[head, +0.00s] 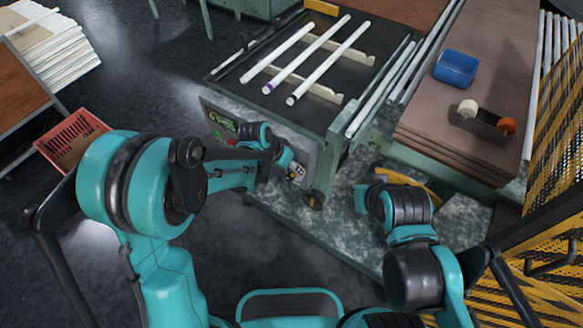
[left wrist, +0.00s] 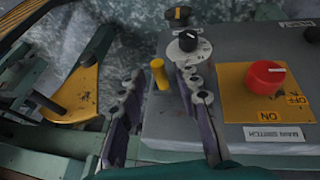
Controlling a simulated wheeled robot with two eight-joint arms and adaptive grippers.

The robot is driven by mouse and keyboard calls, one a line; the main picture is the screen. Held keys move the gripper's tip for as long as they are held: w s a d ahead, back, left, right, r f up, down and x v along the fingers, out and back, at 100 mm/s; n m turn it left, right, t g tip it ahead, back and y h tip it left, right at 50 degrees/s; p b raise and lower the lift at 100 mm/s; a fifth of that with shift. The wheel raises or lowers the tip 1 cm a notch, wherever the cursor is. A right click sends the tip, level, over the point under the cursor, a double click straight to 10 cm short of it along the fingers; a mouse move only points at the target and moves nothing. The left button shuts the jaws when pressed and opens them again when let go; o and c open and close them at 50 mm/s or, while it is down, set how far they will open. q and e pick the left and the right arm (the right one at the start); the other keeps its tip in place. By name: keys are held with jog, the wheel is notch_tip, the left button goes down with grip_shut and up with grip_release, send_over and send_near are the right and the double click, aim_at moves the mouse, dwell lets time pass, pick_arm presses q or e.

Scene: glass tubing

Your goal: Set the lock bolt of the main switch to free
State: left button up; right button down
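The main switch is a red knob (left wrist: 265,77) on a yellow plate (left wrist: 268,106) marked ON and OFF, with a MAIN SWITCH label (left wrist: 274,134) below it. A short yellow peg (left wrist: 159,73), apparently the lock bolt, stands at the left edge of the grey box (left wrist: 222,65). My left gripper (left wrist: 163,88) is open, one finger on each side of the peg; whether either touches it is unclear. In the head view my left gripper (head: 292,171) is at the machine's front panel and hides the switch. My right gripper (head: 364,195) hangs right of the machine, its fingers unclear.
A black knob (left wrist: 188,40) and a black-and-yellow knob (left wrist: 178,15) sit beyond the peg. A yellow bracket with a black lever (left wrist: 76,88) is at the left. Several white tubes (head: 310,55) lie on the machine top. A yellow-black mesh guard (head: 545,190) stands at the right.

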pick_arm(q)
jog(key=v, duration=1.2)
dwell(0.4)
jog(key=s+a+r+n+t+y, duration=0.2)
jog(key=s+a+n, duration=0.1)
jog(key=s+a, duration=0.4)
jog(key=s+a+r+n+t+y, duration=0.1)
jog(key=s+a+n+t+y, duration=0.1)
jog(key=s+a, duration=0.5)
jog(key=shift+a+r+n+t, duration=0.4)
jog(key=shift+a+n, duration=0.5)
jog(key=shift+a, duration=0.05)
jog(key=shift+s, duration=0.15)
dwell(1.3)
